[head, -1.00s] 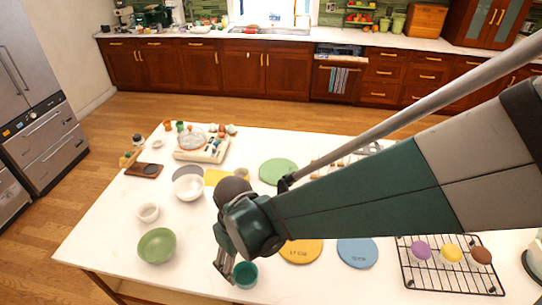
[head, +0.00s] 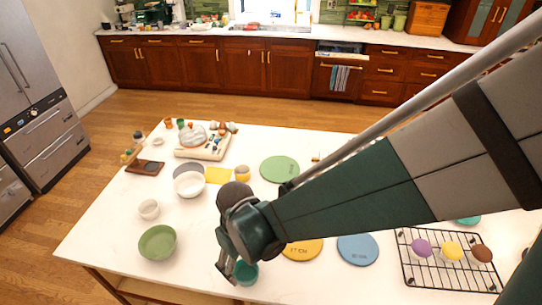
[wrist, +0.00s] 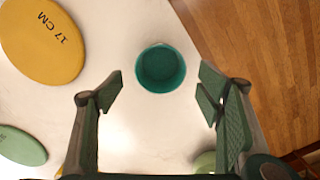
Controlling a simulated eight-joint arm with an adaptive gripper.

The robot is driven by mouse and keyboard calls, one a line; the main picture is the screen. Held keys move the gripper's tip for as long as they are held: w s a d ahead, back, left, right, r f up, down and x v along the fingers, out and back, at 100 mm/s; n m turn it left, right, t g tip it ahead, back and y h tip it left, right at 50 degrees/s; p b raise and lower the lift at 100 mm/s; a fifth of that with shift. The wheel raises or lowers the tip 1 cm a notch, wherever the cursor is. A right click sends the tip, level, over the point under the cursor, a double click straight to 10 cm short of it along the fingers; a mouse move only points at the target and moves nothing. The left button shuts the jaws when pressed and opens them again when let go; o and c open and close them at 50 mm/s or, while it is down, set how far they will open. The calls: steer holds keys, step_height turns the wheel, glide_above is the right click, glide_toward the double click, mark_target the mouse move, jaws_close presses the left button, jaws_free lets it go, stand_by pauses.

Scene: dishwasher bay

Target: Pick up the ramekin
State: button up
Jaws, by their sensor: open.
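The ramekin appears to be the small teal round cup (head: 246,272) near the front edge of the white table. In the wrist view the teal ramekin (wrist: 161,68) stands upright and is seen from above, with its empty inside showing. My gripper (head: 229,268) is low, beside the ramekin in the head view. In the wrist view my gripper (wrist: 160,92) has its two fingers spread wide, with nothing between them. The ramekin lies a little beyond the fingertips, roughly centred between them, and neither finger visibly touches it.
A yellow disc (head: 301,249) and a blue disc (head: 358,250) lie right of the ramekin. A green bowl (head: 157,243) stands to its left. A wire rack (head: 407,262) is farther right. The table edge is close to the ramekin.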

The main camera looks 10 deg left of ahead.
mark_target(247, 275)
steer(key=shift+f, duration=0.1)
steer(key=shift+s+d+f, duration=0.1)
steer(key=shift+f, duration=2.4)
steer(key=c, duration=1)
